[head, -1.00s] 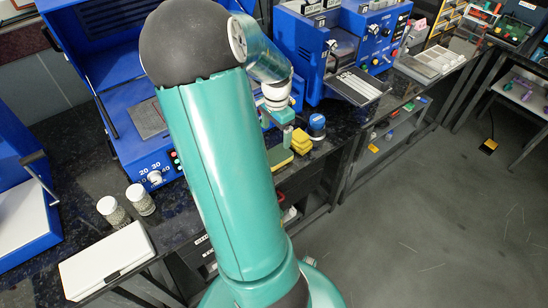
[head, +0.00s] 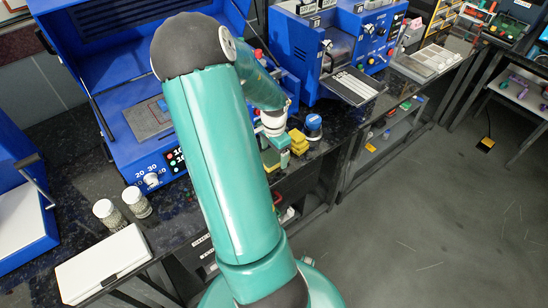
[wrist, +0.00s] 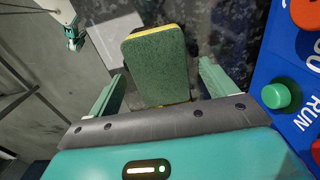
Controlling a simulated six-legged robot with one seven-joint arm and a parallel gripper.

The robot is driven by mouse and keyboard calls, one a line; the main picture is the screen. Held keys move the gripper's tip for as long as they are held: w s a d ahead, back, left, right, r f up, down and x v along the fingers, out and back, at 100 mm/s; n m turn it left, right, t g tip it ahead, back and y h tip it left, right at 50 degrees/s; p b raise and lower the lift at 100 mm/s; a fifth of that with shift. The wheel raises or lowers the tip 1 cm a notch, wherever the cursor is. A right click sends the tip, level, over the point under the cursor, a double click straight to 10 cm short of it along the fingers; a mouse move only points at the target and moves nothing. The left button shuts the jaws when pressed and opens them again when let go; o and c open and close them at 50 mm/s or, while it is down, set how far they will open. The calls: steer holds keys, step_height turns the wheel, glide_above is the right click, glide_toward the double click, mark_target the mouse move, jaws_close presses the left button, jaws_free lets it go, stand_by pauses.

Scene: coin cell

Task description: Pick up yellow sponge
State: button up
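A sponge (wrist: 155,60) with a dark green top and a yellow layer below fills the middle of the wrist view. My gripper (wrist: 162,72) is open, with one green finger on each side of the sponge and a visible gap to each. In the head view my gripper (head: 281,143) is low over the bench near its front edge. The green-topped sponge (head: 270,158) shows partly beside my arm there, and a yellow block or stack (head: 298,142) shows just right of my gripper. I cannot tell how high the fingers are above the bench.
A blue-capped container (head: 313,127) stands right of the yellow stack. A blue machine with buttons (wrist: 279,95) is close at the right in the wrist view. Two jars (head: 137,202) and a white box (head: 104,263) are at the left of the dark bench.

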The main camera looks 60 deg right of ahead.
steer(key=c, duration=1.1)
steer(key=shift+o, duration=0.2)
steer(key=shift+r, duration=0.15)
steer(key=shift+r, duration=0.3)
step_height(320, 180, up, 2)
steer(key=s+a+r, duration=0.9)
steer(key=s+r, duration=0.1)
steer(key=shift+s+a, duration=0.2)
